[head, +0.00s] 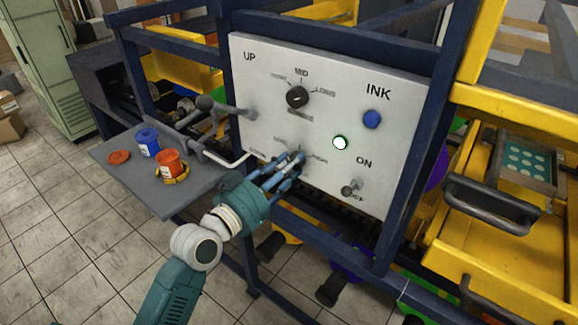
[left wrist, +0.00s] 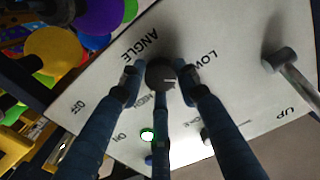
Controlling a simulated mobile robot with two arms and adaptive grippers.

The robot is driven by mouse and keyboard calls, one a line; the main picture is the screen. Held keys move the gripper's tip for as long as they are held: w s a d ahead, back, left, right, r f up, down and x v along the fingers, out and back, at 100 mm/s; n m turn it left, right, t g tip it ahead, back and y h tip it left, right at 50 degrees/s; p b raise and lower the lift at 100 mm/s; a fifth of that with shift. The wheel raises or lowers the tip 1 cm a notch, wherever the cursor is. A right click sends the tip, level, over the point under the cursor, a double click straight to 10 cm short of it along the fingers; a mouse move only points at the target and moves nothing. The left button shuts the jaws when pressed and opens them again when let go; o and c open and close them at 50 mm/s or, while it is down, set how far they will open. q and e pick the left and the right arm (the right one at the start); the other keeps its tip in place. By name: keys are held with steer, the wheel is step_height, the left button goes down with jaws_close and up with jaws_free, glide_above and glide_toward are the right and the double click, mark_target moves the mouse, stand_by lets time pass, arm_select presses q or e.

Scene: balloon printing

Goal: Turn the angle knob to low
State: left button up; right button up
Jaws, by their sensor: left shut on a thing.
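The angle knob (left wrist: 159,72) is a dark round knob on the white control panel (head: 330,84). In the left wrist view it sits between my fingers, near the printed words ANGLE and LOW. A small pale mark shows on its right side there. My left gripper (head: 297,160) reaches the lower left part of the panel, and its blue fingers mostly hide the knob in the head view. The left wrist view shows the left gripper's fingers (left wrist: 160,80) closed around the knob. My right gripper is in neither view.
Above the angle knob is another black knob (head: 297,96) marked MID. A blue button (head: 372,119), a lit green-white button (head: 340,142) and an ON/OFF switch (head: 352,186) lie to the right. A lever (head: 225,107) sticks out left, above a shelf (head: 178,196) with ink cups.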

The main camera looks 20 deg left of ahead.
arm_select(q)
steer(key=shift+f+n+p, duration=0.3)
steer(key=shift+n+p, duration=0.35)
steer(key=shift+n, duration=0.55)
steer(key=o, duration=1.1)
steer(key=shift+o, duration=0.2)
steer(key=shift+r, duration=0.1)
steer(key=shift+s, duration=0.15)
steer(key=v, duration=1.2)
